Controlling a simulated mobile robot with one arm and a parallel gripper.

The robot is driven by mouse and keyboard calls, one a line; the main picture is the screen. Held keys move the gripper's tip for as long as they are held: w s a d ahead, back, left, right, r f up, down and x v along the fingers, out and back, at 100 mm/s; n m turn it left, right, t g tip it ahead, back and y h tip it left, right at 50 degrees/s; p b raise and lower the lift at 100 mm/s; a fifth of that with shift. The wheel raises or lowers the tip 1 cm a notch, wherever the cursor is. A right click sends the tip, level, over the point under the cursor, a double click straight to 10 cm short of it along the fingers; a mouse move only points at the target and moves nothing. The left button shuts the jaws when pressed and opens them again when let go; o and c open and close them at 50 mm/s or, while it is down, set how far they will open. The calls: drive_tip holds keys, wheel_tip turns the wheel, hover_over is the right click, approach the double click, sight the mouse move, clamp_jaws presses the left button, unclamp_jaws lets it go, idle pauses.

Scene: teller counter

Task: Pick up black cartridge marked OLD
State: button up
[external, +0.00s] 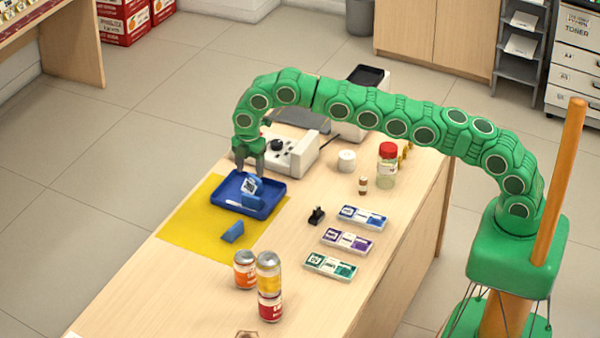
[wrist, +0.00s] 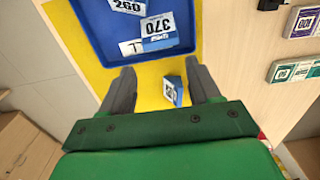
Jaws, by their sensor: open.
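A small black object (external: 316,215) stands on the counter to the right of the yellow mat. Its shape is small and stubby, and I cannot read any marking on it, so I cannot tell whether it is the cartridge marked OLD. In the wrist view a black item (wrist: 270,4) is cut off by the top edge. My gripper (external: 250,168) is open and empty, apart from the black object. It appears over the blue tray in the external view. In the wrist view my gripper (wrist: 161,68) has its fingers spread, with a small blue piece (wrist: 172,90) seen between them.
The blue tray (external: 276,199) on the yellow mat (external: 185,235) holds blue-and-white labelled pieces. Several flat labelled boxes (external: 346,241) lie right of the black object. Cans (external: 268,285) stand in front; a red-lidded jar (external: 387,170) and white device (external: 297,160) stand behind.

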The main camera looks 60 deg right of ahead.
drive_tip(key=shift+r, duration=2.05)
drive_tip(key=s+d+f+m+g+y, duration=0.1)
drive_tip(key=s+d+f+m+y, duration=0.1)
drive_tip(key=s+d+m, duration=0.35)
drive_tip(key=s+d+f+m+g+y, duration=0.1)
drive_tip(key=s+d+f+m+y, duration=0.15)
drive_tip(key=d+m, duration=0.6)
drive_tip(key=s+a+r+m+t+y, duration=0.2)
drive_tip(key=s+r+m+y, duration=0.15)
drive_tip(key=s+m, duration=0.55)
drive_tip(key=s+a+r+m+t+y, duration=0.15)
drive_tip(key=s+m+y, duration=0.3)
drive_tip(key=m, duration=0.95)
drive_tip(key=y, duration=0.1)
approach(315, 216)
drive_tip(key=shift+g+x, duration=0.25)
drive_tip(key=shift+x, duration=0.6)
drive_tip(key=shift+w+x, duration=0.15)
drive_tip(key=shift+x, duration=1.8)
drive_tip(key=shift+w+x, duration=0.15)
drive_tip(key=shift+x, duration=1.85)
drive_tip(key=shift+f, duration=0.1)
